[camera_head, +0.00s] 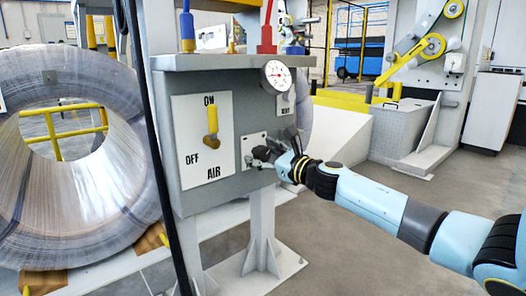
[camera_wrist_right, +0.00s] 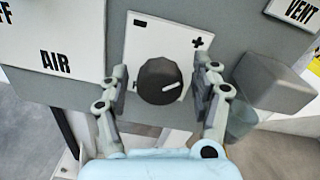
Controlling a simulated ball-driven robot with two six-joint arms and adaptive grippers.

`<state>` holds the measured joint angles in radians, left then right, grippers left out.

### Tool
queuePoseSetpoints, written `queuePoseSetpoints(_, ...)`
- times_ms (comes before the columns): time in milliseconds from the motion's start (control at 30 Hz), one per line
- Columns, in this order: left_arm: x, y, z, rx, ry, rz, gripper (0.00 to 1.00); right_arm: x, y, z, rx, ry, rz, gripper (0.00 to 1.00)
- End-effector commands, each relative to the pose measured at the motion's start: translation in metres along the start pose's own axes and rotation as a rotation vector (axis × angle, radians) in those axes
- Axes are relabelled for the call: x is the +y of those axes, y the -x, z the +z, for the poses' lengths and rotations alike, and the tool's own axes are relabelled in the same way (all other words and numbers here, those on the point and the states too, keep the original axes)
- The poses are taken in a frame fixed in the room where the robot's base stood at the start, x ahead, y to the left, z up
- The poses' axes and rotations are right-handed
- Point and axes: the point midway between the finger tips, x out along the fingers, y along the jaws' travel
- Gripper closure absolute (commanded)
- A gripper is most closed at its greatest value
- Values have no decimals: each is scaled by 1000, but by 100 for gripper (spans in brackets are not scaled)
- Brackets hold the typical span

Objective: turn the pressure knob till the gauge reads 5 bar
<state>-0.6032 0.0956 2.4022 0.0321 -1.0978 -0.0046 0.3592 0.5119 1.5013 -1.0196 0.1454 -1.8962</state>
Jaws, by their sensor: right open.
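The dark round pressure knob (camera_wrist_right: 158,84) sits on a white plate (camera_wrist_right: 184,35) with minus and plus signs. Its white mark points right and slightly up. My right gripper (camera_head: 268,151) is at this plate on the grey panel. In the right wrist view its open fingers stand on either side of the knob, with a gap visible at each side. The round white gauge (camera_head: 276,75) is at the panel's top right; its needle is too small to read surely. My left gripper is not in view.
The yellow AIR lever (camera_head: 211,125) stands upright toward ON, left of the knob plate. A grey block (camera_wrist_right: 272,82) juts out close to the right finger in the wrist view. A large wire coil (camera_head: 40,215) stands left of the panel.

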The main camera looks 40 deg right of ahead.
Motion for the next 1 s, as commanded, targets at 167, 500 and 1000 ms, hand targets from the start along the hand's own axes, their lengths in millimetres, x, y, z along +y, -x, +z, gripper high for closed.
queuePoseSetpoints(167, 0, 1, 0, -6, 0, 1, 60, 0, -1, -1, 1, 0, 1, 35)
queuePoseSetpoints(500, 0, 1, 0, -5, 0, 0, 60, 0, -1, -1, 1, 0, 1, 66)
queuePoseSetpoints(1000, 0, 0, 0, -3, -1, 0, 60, 0, -1, -1, 0, -39, 0, 92)
